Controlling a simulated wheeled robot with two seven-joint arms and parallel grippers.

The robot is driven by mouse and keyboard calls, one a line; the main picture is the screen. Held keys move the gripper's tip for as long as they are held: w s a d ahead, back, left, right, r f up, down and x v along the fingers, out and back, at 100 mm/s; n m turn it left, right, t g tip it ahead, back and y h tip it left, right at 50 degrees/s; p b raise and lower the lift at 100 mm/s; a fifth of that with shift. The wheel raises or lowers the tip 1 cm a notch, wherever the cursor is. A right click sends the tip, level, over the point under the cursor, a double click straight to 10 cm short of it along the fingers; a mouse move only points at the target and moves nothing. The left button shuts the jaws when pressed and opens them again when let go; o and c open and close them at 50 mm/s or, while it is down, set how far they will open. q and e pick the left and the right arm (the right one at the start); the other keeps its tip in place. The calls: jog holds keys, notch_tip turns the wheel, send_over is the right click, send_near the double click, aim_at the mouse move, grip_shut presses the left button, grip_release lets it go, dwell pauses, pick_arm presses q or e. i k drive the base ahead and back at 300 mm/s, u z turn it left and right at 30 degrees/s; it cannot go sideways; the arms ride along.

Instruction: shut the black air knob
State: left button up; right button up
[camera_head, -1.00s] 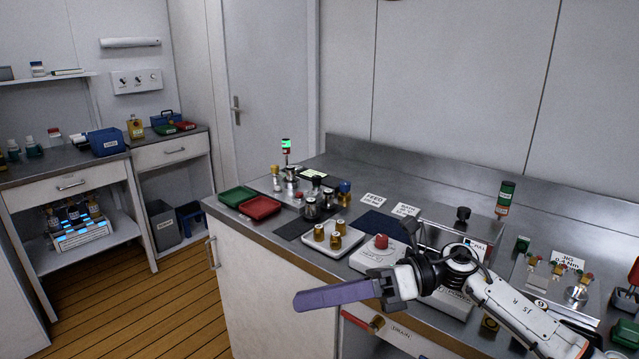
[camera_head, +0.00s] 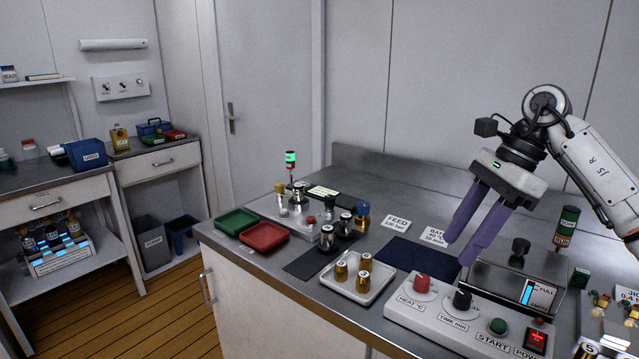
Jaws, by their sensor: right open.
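A pale fill panel (camera_head: 262,207) with metal fittings sits at the back left of the steel counter. A small black knob (camera_head: 329,204) stands at its right end, near a small red knob (camera_head: 311,220); no air label can be read there. Another black knob, marked TIME min (camera_head: 462,299), is on the white control box at the front. My right gripper (camera_head: 460,251) has two purple fingers, apart and empty, pointing down to the left above the dark blue mat, well right of the fill panel. My left gripper is not in view.
A steel box with a black-knobbed lid (camera_head: 520,248) stands close right of my fingers. The white control box (camera_head: 425,313) lies in front. A tray of brass pieces (camera_head: 350,289), a red tray (camera_head: 264,237) and a green tray (camera_head: 237,222) occupy the counter's left part. The blue mat (camera_head: 410,258) is bare.

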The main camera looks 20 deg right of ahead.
aim_at(329, 201)
jog(key=i, duration=1.4)
